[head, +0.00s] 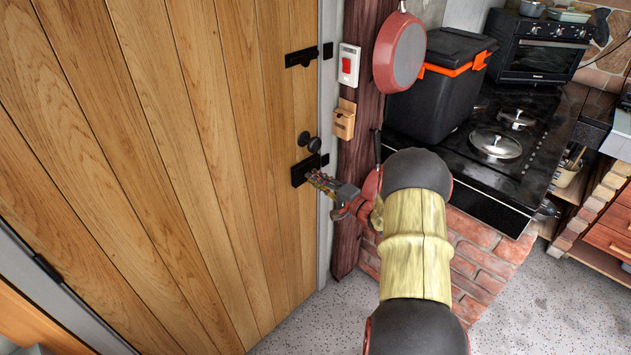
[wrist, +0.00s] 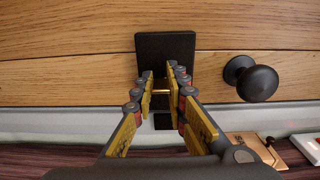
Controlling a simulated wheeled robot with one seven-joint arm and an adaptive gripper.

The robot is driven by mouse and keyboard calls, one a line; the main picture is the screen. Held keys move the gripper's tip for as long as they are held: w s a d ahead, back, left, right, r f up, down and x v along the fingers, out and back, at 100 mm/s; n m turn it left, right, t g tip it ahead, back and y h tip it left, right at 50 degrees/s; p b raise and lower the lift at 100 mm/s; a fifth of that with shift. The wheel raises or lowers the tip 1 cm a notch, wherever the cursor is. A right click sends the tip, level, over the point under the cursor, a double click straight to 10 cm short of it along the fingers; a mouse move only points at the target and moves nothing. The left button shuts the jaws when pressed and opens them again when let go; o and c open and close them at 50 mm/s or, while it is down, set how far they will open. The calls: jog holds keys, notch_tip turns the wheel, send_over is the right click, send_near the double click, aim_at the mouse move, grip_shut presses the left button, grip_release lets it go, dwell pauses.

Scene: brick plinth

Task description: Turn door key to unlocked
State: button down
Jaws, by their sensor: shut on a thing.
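The wooden door (head: 190,140) fills the left of the head view. A black lock plate (head: 298,172) sits near its right edge, below a round black knob (head: 314,144). In the wrist view the lock plate (wrist: 165,52) is straight ahead and the knob (wrist: 257,83) is to its right. My gripper (head: 318,180) is at the lock plate. In the wrist view my gripper (wrist: 163,86) is shut on a small brass-coloured key (wrist: 160,92) in front of the plate. The fingers hide most of the key, so its turn angle is unclear.
A black bolt (head: 301,57) is higher on the door. Right of the frame are a red-and-white switch (head: 348,65), a small wooden box (head: 344,119) and a hanging red pan (head: 399,52). A stove (head: 470,135) on brick stands further right. Speckled floor (head: 545,300) is open in front.

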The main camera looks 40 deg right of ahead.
jog(key=shift+w+d+r, duration=0.1)
jog(key=shift+d+r, duration=0.05)
jog(key=shift+r, duration=0.3)
jog(key=shift+w+d+r, duration=0.1)
jog(key=shift+r, duration=0.35)
jog(key=c, duration=2)
grip_release()
jog(key=shift+s, duration=0.15)
jog(key=o, duration=0.5)
jog(key=shift+a+f, duration=0.15)
jog(key=shift+f, duration=0.1)
jog(key=shift+o, duration=0.2)
jog(key=shift+f, duration=0.15)
jog(key=shift+s, duration=0.1)
jog(key=s, duration=1.2)
jog(key=shift+d, duration=0.4)
jog(key=shift+f, duration=0.1)
